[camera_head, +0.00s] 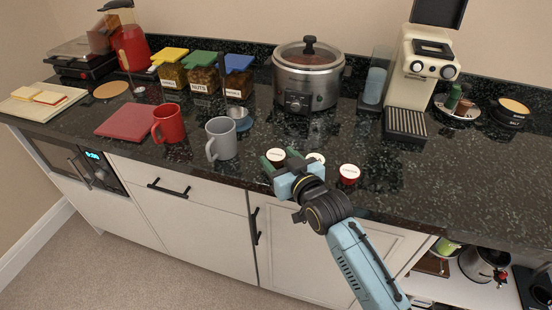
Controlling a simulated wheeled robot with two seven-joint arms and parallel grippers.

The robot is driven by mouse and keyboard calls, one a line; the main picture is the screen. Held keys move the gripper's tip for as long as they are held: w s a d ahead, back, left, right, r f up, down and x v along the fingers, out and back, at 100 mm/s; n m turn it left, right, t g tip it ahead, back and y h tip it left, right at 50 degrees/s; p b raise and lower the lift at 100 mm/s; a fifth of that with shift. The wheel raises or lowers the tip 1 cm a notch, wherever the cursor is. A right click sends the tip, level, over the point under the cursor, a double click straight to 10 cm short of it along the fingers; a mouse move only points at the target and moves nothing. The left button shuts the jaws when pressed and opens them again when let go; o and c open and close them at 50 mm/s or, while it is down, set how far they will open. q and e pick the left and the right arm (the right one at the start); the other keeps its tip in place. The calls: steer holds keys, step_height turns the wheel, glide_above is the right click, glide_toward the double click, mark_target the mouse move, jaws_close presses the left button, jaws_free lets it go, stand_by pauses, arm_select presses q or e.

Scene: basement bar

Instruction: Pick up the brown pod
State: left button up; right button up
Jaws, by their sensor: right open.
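A small pod with a pale lid and a dark brown side (276,156) stands on the black counter near its front edge. My right gripper (280,158) is open, with its two greenish fingers on either side of this pod as seen from the head; I cannot tell whether they touch it. A second pale-lidded pod (316,157) is partly hidden behind my gripper. A red pod with a white lid (349,173) stands to the right. My left gripper is not in view.
A grey mug (221,140) and a red mug (168,125) stand to the left. A slow cooker (308,78) and a cream coffee machine (413,75) stand behind. The counter (370,140) between the coffee machine and the pods is clear.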

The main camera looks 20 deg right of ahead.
steer(key=c, duration=0.7)
steer(key=shift+r, duration=0.1)
steer(key=shift+c, duration=0.3)
